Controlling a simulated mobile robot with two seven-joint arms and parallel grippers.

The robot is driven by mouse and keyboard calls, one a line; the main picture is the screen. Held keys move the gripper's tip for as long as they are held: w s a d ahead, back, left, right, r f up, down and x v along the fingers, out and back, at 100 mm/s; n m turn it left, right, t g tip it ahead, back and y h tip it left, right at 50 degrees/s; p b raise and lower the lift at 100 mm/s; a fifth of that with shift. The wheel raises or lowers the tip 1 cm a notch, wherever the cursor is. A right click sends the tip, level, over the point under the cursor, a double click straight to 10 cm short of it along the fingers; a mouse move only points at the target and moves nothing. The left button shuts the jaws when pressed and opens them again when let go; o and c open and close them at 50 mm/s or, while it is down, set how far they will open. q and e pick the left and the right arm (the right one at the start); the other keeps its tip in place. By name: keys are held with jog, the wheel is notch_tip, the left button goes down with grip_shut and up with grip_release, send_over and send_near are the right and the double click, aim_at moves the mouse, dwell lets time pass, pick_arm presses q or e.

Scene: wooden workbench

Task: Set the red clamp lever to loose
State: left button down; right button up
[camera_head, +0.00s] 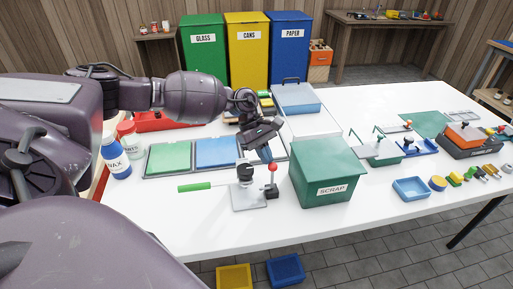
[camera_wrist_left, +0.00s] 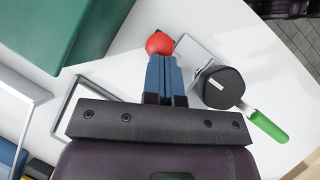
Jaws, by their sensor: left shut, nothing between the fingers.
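The clamp fixture (camera_head: 249,196) stands on the white table left of the green scrap bin. It has a grey base plate, a black round head and a green handle (camera_head: 195,187) pointing left. Its red-knobbed clamp lever (camera_head: 272,168) stands roughly upright at the plate's right side. My left gripper (camera_head: 266,156) points down just above the red knob, its blue fingers shut and empty. In the left wrist view the red knob (camera_wrist_left: 159,43) shows right at the fingertips (camera_wrist_left: 163,58); I cannot tell whether they touch. The lever's stem is mostly hidden there. My right gripper is not in view.
The green scrap bin (camera_head: 326,171) stands close to the right of the lever. Green and blue trays (camera_head: 170,157) lie behind the fixture. The table in front of the fixture is clear.

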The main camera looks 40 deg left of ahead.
pick_arm(q)
jog(key=shift+s+d+r+t+y+p, duration=0.2)
jog(key=shift+s+d+t+y+p, duration=0.1)
jog(key=shift+s+d+y+p, duration=0.15)
jog(key=shift+s+d+r+t+y+p, duration=0.15)
jog(key=shift+s+d+t+y+p, duration=0.2)
jog(key=shift+d, duration=0.15)
jog(key=shift+s+d+f+p, duration=0.2)
jog(key=shift+s+d+f, duration=0.05)
jog(key=shift+s+d, duration=0.35)
jog(key=shift+s+d+f+p, duration=0.2)
jog(key=shift+s+d, duration=0.3)
jog(key=shift+d, duration=0.2)
pick_arm(e)
jog(key=shift+s+d+r, duration=0.35)
jog(key=shift+s+r, duration=0.15)
jog(key=shift+r, duration=0.2)
